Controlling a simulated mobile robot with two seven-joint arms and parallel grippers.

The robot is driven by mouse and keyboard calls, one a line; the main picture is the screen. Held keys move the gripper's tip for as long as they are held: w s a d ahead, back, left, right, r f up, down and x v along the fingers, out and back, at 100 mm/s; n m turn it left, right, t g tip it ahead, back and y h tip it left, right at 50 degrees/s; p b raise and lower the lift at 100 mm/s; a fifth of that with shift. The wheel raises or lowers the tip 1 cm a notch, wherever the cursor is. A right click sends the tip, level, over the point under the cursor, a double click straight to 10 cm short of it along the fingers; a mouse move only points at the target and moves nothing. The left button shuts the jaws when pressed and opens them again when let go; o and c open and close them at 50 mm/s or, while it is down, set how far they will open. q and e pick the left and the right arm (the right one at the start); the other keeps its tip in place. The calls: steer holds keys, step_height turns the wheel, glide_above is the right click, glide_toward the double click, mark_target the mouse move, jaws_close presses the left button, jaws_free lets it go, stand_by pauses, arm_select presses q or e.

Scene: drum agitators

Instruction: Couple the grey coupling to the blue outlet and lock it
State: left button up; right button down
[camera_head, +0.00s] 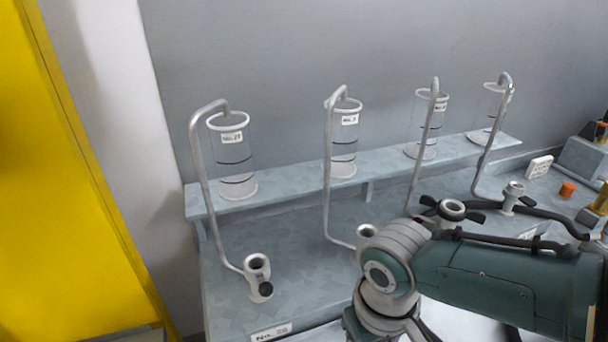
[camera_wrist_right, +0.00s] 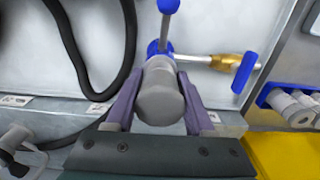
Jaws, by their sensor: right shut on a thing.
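The grey coupling (camera_wrist_right: 160,100) is in the right wrist view, between the two purple fingers of my right gripper (camera_wrist_right: 158,108), which is shut on it. The blue outlet (camera_wrist_right: 153,48) shows just beyond the coupling's far end, in line with it. The two look close or touching; I cannot tell whether the coupling is seated. A grey lever with a blue knob (camera_wrist_right: 168,6) stands up beside the outlet. In the head view my right arm shows at the lower right, but its fingers are hidden. My left gripper is not in view.
A pipe with a brass valve (camera_wrist_right: 222,62) and blue handle (camera_wrist_right: 245,72) runs right of the outlet. A blue rack (camera_wrist_right: 268,93) holds grey cylinders. A black hose (camera_wrist_right: 125,50) hangs left. Several clear cylinders stand on the shelf (camera_head: 290,180), with bent pipes beside them.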

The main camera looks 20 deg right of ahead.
steer(key=shift+f, duration=0.2)
steer(key=shift+c, duration=1)
jaws_free()
steer(key=shift+c, duration=0.4)
step_height(320, 180, up, 10)
steer(key=p, duration=1)
steer(key=shift+r, duration=0.15)
